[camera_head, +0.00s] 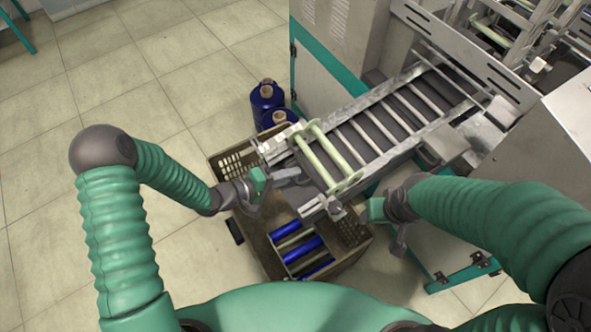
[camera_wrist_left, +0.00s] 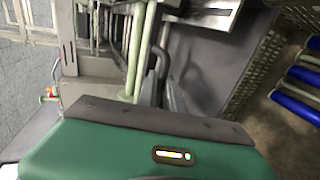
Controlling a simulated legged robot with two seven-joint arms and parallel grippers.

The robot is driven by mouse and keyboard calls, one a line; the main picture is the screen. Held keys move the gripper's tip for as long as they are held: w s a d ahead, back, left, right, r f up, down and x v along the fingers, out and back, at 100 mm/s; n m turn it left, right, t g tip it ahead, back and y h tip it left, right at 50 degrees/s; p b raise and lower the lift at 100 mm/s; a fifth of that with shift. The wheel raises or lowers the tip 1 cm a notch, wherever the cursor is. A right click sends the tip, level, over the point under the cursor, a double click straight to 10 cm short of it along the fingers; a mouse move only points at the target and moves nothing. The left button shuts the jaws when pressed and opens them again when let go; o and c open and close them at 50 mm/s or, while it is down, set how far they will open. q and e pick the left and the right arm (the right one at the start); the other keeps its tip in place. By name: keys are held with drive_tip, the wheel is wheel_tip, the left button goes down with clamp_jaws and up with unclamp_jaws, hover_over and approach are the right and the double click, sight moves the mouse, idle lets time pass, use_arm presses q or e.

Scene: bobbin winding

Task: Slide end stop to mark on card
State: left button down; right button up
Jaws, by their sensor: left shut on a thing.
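A metal end piece (camera_head: 311,203), which I take for the end stop, sits at the near end of the roller track (camera_head: 385,125). My left gripper (camera_head: 290,176) is at this end and is shut on a part there; the fingers hide the contact. I cannot make out a card or mark.
A brown crate (camera_head: 223,163) stands under the track end and holds blue and pale bobbins (camera_head: 303,249). Blue spools (camera_head: 266,102) stand behind it. A grey and teal machine (camera_head: 322,65) lies beyond.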

use_arm(q)
drive_tip(key=s+a+f+p, duration=0.1)
drive_tip(key=s+a, duration=0.2)
drive_tip(key=a, duration=0.3)
drive_tip(key=shift+s+a+f, duration=0.25)
drive_tip(key=shift+s+f, duration=0.1)
drive_tip(key=shift+s, duration=0.05)
idle(0.4)
drive_tip(key=c, duration=0.8)
unclamp_jaws()
drive_tip(key=shift+r, duration=0.1)
drive_tip(key=shift+p, duration=0.3)
drive_tip(key=p+v, duration=0.4)
drive_tip(key=v, duration=0.4)
